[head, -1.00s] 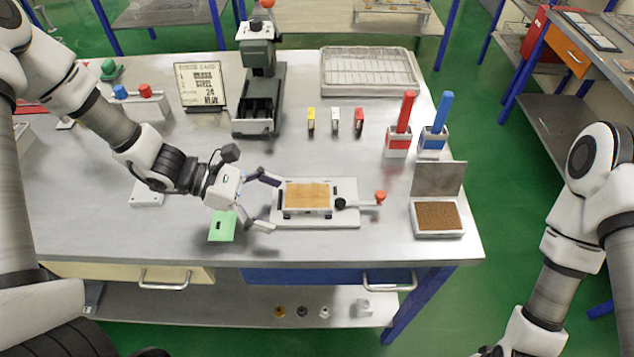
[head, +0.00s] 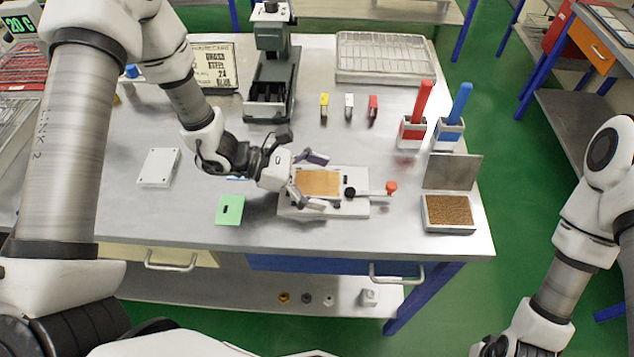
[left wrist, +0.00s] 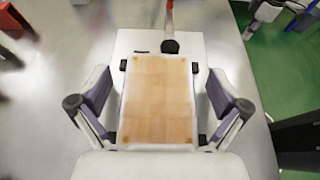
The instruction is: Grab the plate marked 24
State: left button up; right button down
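No plate in view shows a readable 24. A tan plate (head: 320,183) sits in a white fixture (head: 352,207) with a red-knobbed lever (head: 391,187) at its right. My left gripper (head: 312,180) is at the tan plate, one finger along its far side and one along its near side. The left wrist view shows the tan plate (left wrist: 158,100) between the two spread fingers, with narrow gaps at its sides. A green plate (head: 229,210) with a dark slot lies on the table left of the fixture. My right gripper is out of view; only its arm shows.
A dark green press (head: 271,70), a wire tray (head: 385,57), red and blue handled holders (head: 412,133) and a brown-filled box (head: 449,211) stand around. A white plate (head: 158,167) lies left.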

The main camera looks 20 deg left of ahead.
pick_arm(q)
jog(key=c, duration=1.2)
jog(key=shift+w+r, duration=0.1)
jog(key=shift+c, duration=0.2)
